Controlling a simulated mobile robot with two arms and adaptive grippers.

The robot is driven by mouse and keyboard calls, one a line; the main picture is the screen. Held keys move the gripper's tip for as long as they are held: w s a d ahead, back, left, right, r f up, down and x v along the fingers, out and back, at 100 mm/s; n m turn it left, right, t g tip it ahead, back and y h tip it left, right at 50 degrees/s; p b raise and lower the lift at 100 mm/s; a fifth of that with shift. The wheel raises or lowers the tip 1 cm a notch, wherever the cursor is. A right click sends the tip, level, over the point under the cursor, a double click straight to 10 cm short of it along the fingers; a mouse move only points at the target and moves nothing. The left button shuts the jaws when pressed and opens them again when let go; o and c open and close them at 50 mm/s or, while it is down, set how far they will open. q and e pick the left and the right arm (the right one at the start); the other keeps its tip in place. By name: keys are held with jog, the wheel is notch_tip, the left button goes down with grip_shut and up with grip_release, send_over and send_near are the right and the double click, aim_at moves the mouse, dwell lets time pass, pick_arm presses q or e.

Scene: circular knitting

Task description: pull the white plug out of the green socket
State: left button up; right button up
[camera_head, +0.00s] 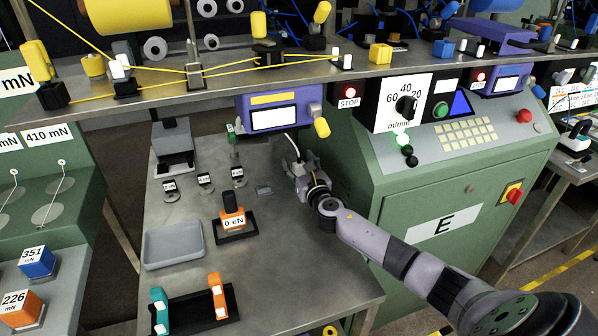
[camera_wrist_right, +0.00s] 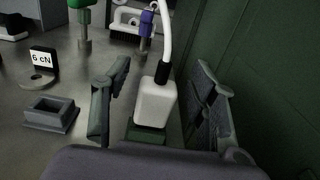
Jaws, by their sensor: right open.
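The white plug (camera_wrist_right: 155,104) stands upright in the green socket (camera_wrist_right: 146,134) in the right wrist view. A white cable (camera_wrist_right: 166,32) rises from the black collar on its top. My right gripper (camera_wrist_right: 160,82) is open, with one finger on each side of the plug and a gap visible on both sides. In the head view my right gripper (camera_head: 300,172) is low over the metal table, with the cable (camera_head: 291,142) running up from it. There the gripper hides the socket and most of the plug. My left gripper is not in view.
The green cabinet (camera_head: 420,195) stands close on the right. A small grey holder (camera_wrist_right: 51,113) and a 6 cN weight (camera_wrist_right: 42,65) are to the left. An orange 0 cN device (camera_head: 233,217) and a grey tray (camera_head: 173,245) are farther left.

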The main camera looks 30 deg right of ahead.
jog(key=c, duration=1.3)
jog(key=shift+o, duration=0.2)
notch_tip(320, 180, up, 10)
jog(key=p, duration=0.4)
jog(key=shift+r, duration=0.2)
notch_tip(320, 180, up, 3)
jog(key=p, duration=0.3)
jog(key=shift+f, duration=0.2)
